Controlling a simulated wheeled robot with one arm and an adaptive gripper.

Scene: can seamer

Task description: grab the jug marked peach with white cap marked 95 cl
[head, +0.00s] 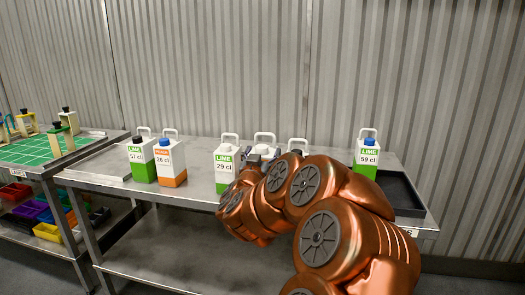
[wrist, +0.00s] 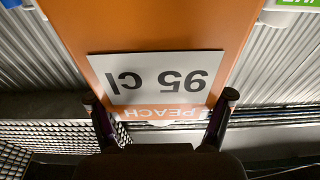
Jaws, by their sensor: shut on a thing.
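The peach jug (wrist: 160,75) fills the middle of the wrist view, with an orange body and a white label reading 95 cl and PEACH, upside down in the picture. My gripper (wrist: 162,118) is shut on it, one dark finger at each side of the label's PEACH end. Its cap does not show in the wrist view. In the head view a white jug top with a handle (head: 265,138) shows behind my arm, apparently the same jug. My arm hides its body and most of my gripper there.
A lime 29 cl jug (head: 226,168) stands just left of my arm. A lime 57 cl jug (head: 142,160) and a peach 26 cl jug (head: 170,162) stand farther left. A lime 59 cl jug (head: 367,155) and a dark tray (head: 402,192) are at the right.

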